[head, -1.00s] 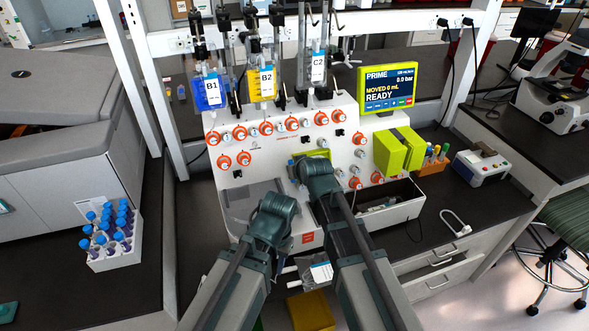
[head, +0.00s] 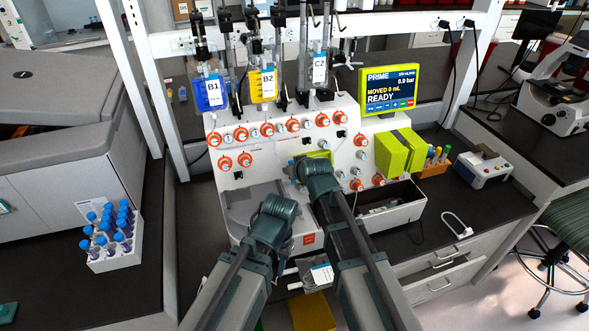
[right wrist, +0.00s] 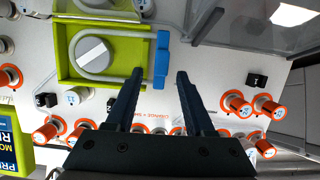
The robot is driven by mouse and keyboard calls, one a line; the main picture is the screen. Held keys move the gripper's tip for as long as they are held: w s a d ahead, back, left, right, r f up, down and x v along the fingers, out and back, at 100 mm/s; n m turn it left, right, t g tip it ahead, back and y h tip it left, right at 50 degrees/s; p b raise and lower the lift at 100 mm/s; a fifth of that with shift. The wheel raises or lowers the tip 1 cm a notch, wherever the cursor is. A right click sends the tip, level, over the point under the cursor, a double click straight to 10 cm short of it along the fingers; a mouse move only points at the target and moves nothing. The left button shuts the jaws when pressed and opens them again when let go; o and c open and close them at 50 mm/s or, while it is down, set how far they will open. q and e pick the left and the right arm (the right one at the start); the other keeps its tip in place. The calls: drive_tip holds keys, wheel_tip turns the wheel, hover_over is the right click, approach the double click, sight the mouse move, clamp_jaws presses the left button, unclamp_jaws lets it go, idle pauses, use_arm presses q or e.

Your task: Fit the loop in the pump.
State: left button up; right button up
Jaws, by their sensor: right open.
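The pump (right wrist: 65,62) is a lime-green housing with a round grey-white rotor (right wrist: 91,52) in the right wrist view. The loop (right wrist: 122,33) is a pale tube running around the rotor inside the housing. A blue block (right wrist: 161,60) sits across its ends at the housing's right edge. My right gripper (right wrist: 160,72) is open, its fingertips on either side of the blue block in the picture; I cannot tell their depth. In the head view my right arm hides most of the pump (head: 319,154). My left gripper (head: 278,213) is over the machine's lower left; its fingers are hidden.
Orange-ringed knobs (right wrist: 237,103) stick out around the pump. Bags (head: 262,85) hang above the machine. A screen (head: 390,88) reads PRIME, READY. An open bin (head: 409,215) is at the right.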

drive_tip(key=shift+s+r, duration=0.1)
drive_tip(key=p+v, duration=0.8)
drive_tip(key=v, duration=0.5)
drive_tip(key=shift+s+r+p, duration=0.15)
drive_tip(key=shift+s+p, duration=0.05)
drive_tip(key=shift+p, duration=0.1)
